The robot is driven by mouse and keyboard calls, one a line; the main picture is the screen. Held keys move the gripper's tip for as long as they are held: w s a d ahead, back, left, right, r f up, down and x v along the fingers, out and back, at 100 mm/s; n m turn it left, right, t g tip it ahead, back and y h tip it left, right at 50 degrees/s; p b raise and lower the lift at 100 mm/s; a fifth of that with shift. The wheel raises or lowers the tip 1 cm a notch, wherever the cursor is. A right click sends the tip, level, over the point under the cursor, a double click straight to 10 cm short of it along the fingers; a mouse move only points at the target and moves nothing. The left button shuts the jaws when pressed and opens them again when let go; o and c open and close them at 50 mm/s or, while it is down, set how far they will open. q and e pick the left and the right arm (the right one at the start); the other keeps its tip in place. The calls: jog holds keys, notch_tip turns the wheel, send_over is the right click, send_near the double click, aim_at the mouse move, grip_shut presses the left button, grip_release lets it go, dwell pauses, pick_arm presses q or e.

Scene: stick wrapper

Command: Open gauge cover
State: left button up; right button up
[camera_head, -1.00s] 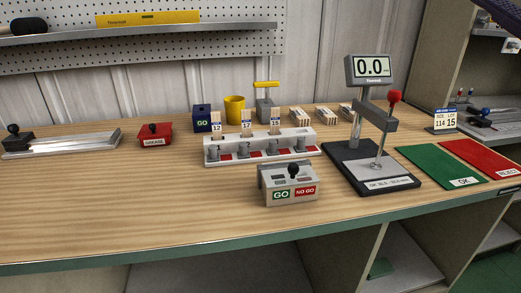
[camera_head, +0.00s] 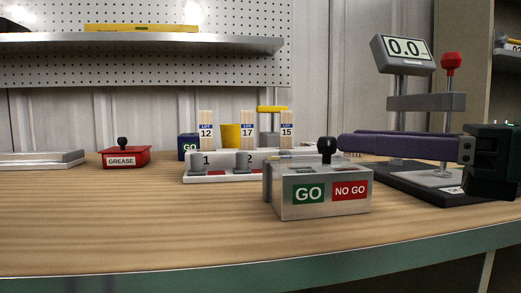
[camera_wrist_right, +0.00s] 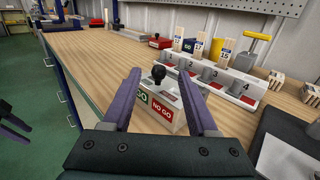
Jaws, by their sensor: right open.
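The gauge is a grey box with GO and NO GO labels (camera_head: 320,196) on the bench. Its cover carries a black knob (camera_head: 327,149) and appears shut. In the right wrist view the knob (camera_wrist_right: 158,73) stands between the fingers, with the box (camera_wrist_right: 160,105) beyond and below. My right gripper (camera_head: 343,143) comes in from the right, its purple fingers level with the knob. It is open and empty; the fingers (camera_wrist_right: 159,77) show apart. Contact with the knob cannot be told. Purple finger-like parts at the left edge of the wrist view look like my left gripper (camera_wrist_right: 14,128).
A numbered rack (camera_head: 225,177) with lot-tagged sticks stands behind the gauge. A red GREASE box (camera_head: 124,158) is left of it. A display stand (camera_head: 404,55) with a red knob stands at right, partly behind my right arm. The bench front left is clear.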

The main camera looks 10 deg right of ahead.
aim_at(318, 137)
jog(key=x, duration=0.8)
jog(key=shift+a+r, duration=0.1)
jog(key=shift+c, duration=0.3)
grip_shut()
dwell(0.8)
